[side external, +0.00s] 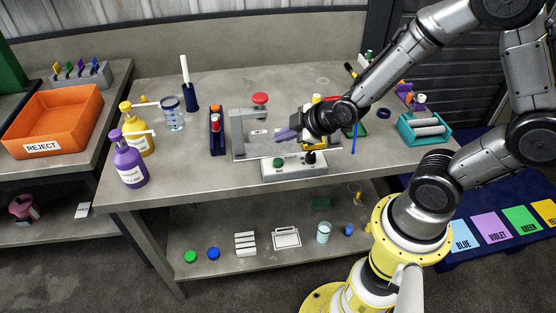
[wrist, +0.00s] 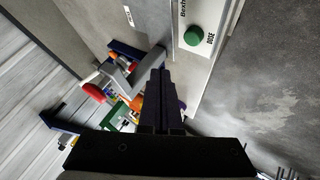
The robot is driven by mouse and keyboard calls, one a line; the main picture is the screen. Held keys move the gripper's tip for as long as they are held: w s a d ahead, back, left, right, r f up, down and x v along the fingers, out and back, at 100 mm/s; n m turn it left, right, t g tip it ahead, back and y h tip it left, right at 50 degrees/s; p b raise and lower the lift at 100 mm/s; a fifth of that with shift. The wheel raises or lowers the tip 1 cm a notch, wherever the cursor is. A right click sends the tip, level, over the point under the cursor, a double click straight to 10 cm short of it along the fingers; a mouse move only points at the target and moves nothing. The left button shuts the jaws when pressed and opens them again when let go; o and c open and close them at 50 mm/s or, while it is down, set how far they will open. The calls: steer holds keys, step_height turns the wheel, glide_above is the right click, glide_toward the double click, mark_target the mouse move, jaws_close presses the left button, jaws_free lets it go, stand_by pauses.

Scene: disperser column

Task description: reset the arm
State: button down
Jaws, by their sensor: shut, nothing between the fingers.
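My gripper (side external: 287,135) is shut and empty, held above the middle of the table. It points left, over the grey press-like fixture (side external: 238,135) with the red knob (side external: 260,98). In the wrist view its dark fingers (wrist: 162,85) are together. The white control box (side external: 295,169) with a green button (side external: 278,162) and a dark knob lies just in front of and below the gripper. In the wrist view the green button (wrist: 193,36) is beside the label DOSE. Part of the fixture is hidden behind my gripper.
A purple bottle (side external: 129,162) and a yellow bottle (side external: 137,132) stand at the table's left. A clear beaker (side external: 173,115) and a blue rack (side external: 217,133) stand between them and the fixture. A teal roller holder (side external: 424,128) is at right. The front left tabletop is clear.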

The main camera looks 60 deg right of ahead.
steer(key=shift+r, duration=0.1)
stand_by(0.3)
steer(key=s+a+r+m+t, duration=0.1)
steer(key=s+r, duration=0.1)
steer(key=r, duration=0.7)
steer(key=s+a+r+m+t, duration=0.1)
steer(key=s+r, duration=0.1)
steer(key=r, duration=0.7)
steer(key=s+f+m+g, duration=0.3)
steer(key=s+m+g, duration=0.2)
steer(key=s, duration=0.9)
steer(key=shift+s+m+g, duration=0.25)
steer(key=shift+m+g, duration=0.05)
steer(key=shift+m, duration=0.4)
